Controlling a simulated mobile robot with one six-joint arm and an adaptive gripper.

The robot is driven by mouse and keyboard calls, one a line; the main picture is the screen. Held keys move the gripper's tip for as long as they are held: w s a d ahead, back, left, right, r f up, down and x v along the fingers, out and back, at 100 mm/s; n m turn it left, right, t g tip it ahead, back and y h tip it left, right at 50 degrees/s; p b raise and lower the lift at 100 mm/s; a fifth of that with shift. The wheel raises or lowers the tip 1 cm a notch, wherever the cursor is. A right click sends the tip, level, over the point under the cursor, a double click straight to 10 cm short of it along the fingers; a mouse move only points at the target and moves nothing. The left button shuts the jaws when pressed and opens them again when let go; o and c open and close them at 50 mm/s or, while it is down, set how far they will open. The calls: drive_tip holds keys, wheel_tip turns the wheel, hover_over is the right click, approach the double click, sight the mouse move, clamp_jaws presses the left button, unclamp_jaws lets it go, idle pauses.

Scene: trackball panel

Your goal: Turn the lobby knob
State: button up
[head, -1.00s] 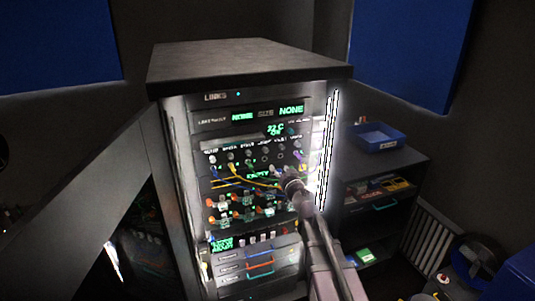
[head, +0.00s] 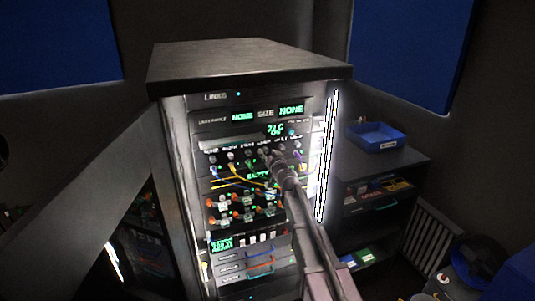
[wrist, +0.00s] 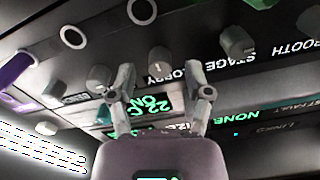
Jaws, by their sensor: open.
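The lobby knob (wrist: 160,66) is a grey rounded knob by the upside-down LOBBY label in the wrist view. My gripper (wrist: 161,74) is open, and the knob shows between its two fingertips. I cannot tell whether the fingers are around it or still in front of it; no contact shows. In the head view my gripper (head: 273,160) is at the knob row in the upper part of the panel, and it hides the lobby knob there.
A neighbouring knob (wrist: 236,40) stands by the STAGE label, and another knob (wrist: 100,78) stands left of my fingers. Ring-shaped sockets and a purple plug (wrist: 16,70) are close by. Yellow cables (head: 235,182) hang below the row. A blue bin (head: 377,138) sits on the right-hand shelf unit.

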drive_tip(key=shift+w, duration=0.25)
clamp_jaws()
